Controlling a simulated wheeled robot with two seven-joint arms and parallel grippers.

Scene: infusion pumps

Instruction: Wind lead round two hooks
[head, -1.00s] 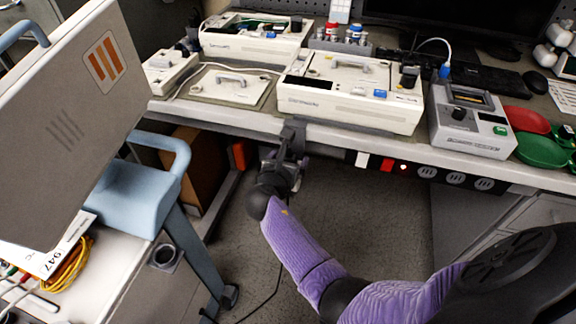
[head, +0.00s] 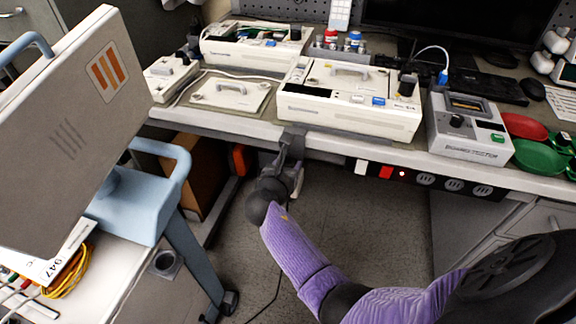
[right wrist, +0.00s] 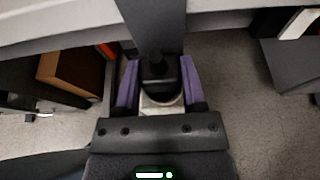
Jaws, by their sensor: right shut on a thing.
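My right gripper (head: 284,168) is at the front edge of the bench, just below a dark grey bracket (head: 291,143) on that edge. In the right wrist view its two purple fingers (right wrist: 160,85) are shut on a dark, rounded piece with a pale lower part (right wrist: 160,100), which looks like the end of the lead. The dark bracket (right wrist: 152,25) stands right in front of it there; I cannot tell whether they touch. A thin black lead (head: 278,265) hangs below the gripper toward the floor. I cannot make out two separate hooks. My left gripper is out of view.
A white pump (head: 345,105) stands on the bench (head: 230,125) above the gripper, with a grey tester (head: 468,130) to its right. A red-lit socket strip (head: 410,175) runs under the bench edge. A blue-handled cart (head: 135,205) is at left. Floor below is open.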

